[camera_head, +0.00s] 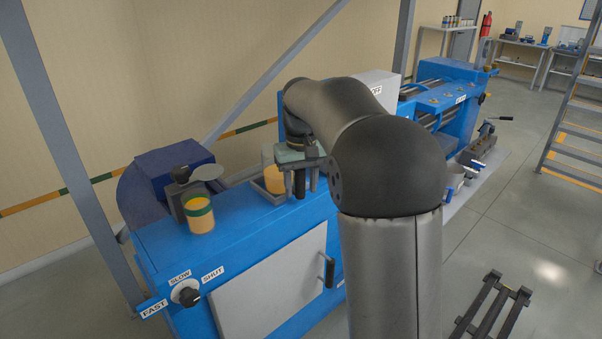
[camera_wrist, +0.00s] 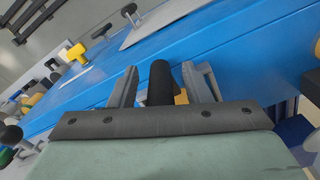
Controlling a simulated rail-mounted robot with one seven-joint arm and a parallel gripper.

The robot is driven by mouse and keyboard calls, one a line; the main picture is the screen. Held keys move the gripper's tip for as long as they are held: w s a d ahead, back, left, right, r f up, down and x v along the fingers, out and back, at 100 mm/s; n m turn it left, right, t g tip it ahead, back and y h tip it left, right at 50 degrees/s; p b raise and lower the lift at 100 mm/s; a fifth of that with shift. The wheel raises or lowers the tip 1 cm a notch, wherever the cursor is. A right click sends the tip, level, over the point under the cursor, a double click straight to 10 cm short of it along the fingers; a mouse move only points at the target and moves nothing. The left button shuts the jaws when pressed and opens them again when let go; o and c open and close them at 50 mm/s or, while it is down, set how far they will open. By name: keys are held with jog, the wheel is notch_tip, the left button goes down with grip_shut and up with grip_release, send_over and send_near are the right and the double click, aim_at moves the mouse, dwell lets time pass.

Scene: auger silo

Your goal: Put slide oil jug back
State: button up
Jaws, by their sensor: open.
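My gripper (camera_head: 301,190) is over the blue bench, its two grey fingers pointing down and apart. In the wrist view the open fingers (camera_wrist: 161,84) stand on either side of a black upright grip; I cannot tell whether they touch it. A small yellow patch shows behind this grip. A yellow-orange jug-like container (camera_head: 271,180) sits in a grey tray just left of my gripper, partly hidden by it. The black grip seems to belong to it. An amber container with a green band (camera_head: 200,214) stands farther left. No label names the oil jug.
The amber container stands beside a dark grey spout fixture with a round plate (camera_head: 206,173). A knob (camera_head: 187,293) marked FAST, SLOW and SHUT is on the bench front. The blue bench top (camera_head: 240,222) is clear between the two containers. A slanted grey post rises behind.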

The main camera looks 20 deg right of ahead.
notch_tip(320, 180, up, 12)
jog(key=shift+r, duration=0.1)
jog(key=s+a+f, duration=0.2)
jog(key=s+f, duration=0.9)
jog(key=s, duration=0.4)
jog(key=s+a+f+t, duration=0.1)
jog(key=s+a+f, duration=0.2)
jog(key=s+f, duration=0.8)
jog(key=s, duration=0.4)
jog(key=shift+r, duration=0.1)
